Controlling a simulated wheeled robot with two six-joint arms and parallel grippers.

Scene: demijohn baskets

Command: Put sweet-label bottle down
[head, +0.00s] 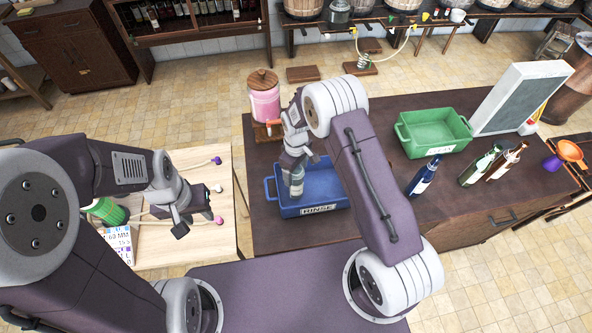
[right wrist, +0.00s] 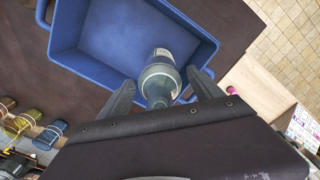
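A grey-green glass bottle (right wrist: 160,75) with a pale label is between the fingers of my right gripper (right wrist: 160,77), over or in the blue RINSE tub (head: 313,187). The tub also shows in the right wrist view (right wrist: 95,68). The fingers are spread, with a small gap beside the bottle. The label is too small to read, and whether the bottle's base touches the tub floor cannot be told. In the head view my right gripper (head: 296,178) points down into the tub. My left gripper (head: 192,218) is over the pale side table; its fingers are unclear.
A green tub (head: 434,131) and several bottles, including a dark blue-labelled one (head: 424,176), stand to the right on the brown counter (head: 380,120). A pink jar (head: 264,98) stands behind the blue tub. A slate board (head: 522,97) and an orange funnel (head: 570,150) are at far right.

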